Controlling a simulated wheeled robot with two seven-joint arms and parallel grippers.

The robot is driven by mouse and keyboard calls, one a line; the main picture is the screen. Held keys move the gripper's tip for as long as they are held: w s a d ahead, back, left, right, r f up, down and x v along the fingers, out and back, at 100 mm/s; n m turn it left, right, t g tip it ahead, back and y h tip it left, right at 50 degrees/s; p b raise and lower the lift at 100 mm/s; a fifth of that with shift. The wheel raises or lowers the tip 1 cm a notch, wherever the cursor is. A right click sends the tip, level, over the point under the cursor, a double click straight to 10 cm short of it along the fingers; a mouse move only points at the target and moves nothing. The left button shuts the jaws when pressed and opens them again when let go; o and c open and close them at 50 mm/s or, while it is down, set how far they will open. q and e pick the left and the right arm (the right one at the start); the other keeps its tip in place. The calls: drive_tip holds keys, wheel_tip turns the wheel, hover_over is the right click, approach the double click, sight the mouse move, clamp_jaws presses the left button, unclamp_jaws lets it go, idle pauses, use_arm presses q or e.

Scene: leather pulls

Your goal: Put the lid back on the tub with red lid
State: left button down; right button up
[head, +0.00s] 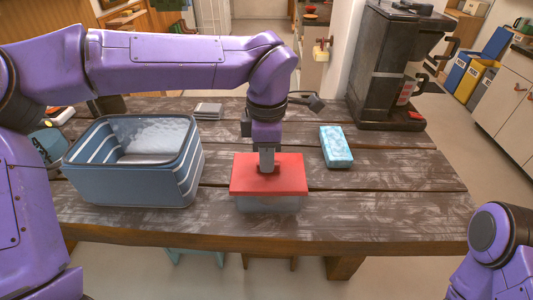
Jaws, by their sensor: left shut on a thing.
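The tub (268,204) is a clear, low box on the wooden table near its front edge. The red lid (290,178) lies flat over the top of the tub and looks level; I cannot tell whether it is pressed fully down. My left gripper (267,167) points straight down from above and is shut at the middle of the red lid, where its fingertips hide what they grip. My right gripper is out of the picture; only part of my right arm shows at the lower right.
A blue-grey basket (135,185) stands left of the tub. A light blue box (336,146) lies to the right, and a dark coffee machine (385,70) stands at the back right. A small grey stack (208,111) lies behind. The table's right front is clear.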

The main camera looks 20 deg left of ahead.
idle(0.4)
use_arm(q)
drive_tip(key=c, duration=0.5)
unclamp_jaws()
drive_tip(key=shift+c, duration=0.2)
wheel_tip(320, 180, up, 7)
drive_tip(key=p, duration=0.8)
drive_tip(key=shift+r, duration=0.1)
clamp_jaws()
